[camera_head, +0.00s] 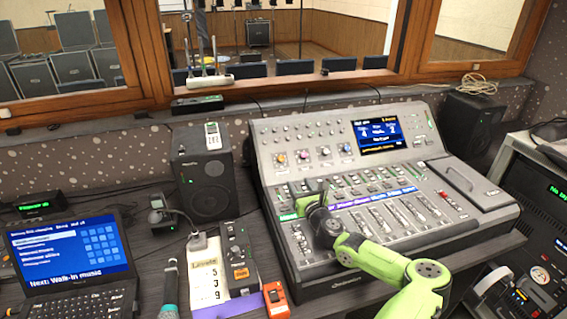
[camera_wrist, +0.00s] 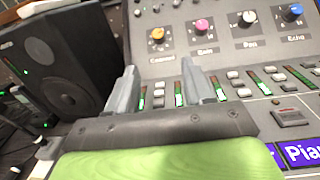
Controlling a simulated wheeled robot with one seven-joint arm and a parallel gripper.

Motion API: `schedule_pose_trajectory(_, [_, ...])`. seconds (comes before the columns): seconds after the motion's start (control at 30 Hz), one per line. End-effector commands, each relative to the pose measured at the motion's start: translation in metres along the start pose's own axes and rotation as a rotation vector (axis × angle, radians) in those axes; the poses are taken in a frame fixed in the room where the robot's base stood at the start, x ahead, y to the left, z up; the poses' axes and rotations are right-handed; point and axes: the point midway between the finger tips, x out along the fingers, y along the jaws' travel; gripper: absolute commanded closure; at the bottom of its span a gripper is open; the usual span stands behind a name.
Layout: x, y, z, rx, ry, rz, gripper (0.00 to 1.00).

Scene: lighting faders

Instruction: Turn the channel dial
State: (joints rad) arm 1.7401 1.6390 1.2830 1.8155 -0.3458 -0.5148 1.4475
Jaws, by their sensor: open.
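The channel dial (camera_wrist: 157,36) is an orange knob at the left end of a row of knobs on the mixing console (camera_head: 390,262). Its label looks like "Channel". The dial also shows in the head view (camera_head: 281,158), on the raised upper panel. My gripper (camera_wrist: 159,72) is open and empty, its two fingers pointing towards that panel. The dial lies ahead of the gap between the fingertips, apart from them. In the head view my gripper (camera_head: 313,190) is over the console's left part, below the knob row.
Pink (camera_wrist: 203,27), white (camera_wrist: 248,19) and blue (camera_wrist: 294,13) knobs stand right of the dial. Small buttons and level meters lie around the fingers. A black speaker (camera_head: 208,180) stands left of the console. A lit screen (camera_head: 377,133) is on the panel's right.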

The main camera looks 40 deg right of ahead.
Motion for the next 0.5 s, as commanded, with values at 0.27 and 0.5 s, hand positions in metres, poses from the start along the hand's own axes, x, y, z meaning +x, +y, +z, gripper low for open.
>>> schedule_pose_trajectory(0.27, [0.063,0.004,-0.003,-0.007,0.002,0.006,0.48])
schedule_pose_trajectory(0.5, [0.112,0.004,-0.004,-0.010,0.003,0.006,0.48])
